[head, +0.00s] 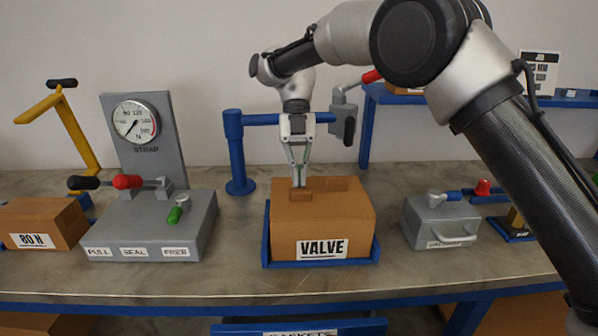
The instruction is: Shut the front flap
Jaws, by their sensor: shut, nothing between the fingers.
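A brown carton (290,225) with a white VALVE label (322,248) stands upright in a shallow blue tray (320,263) in the middle of the bench. Its top looks mostly covered, with two small raised brown pieces on it, one at the front left (301,195) and one farther back. I cannot clearly tell the front flap apart from the rest of the top. My gripper (299,184) points down over the left part of the carton's top, shut and empty. Its fingertips are at or just behind the front-left piece; contact is unclear.
A grey strapping unit (150,235) with a gauge (136,121) and red-and-black lever stands left. A blue post (236,150) with a side arm stands behind the carton. A grey box (440,222) with a handle sits right.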

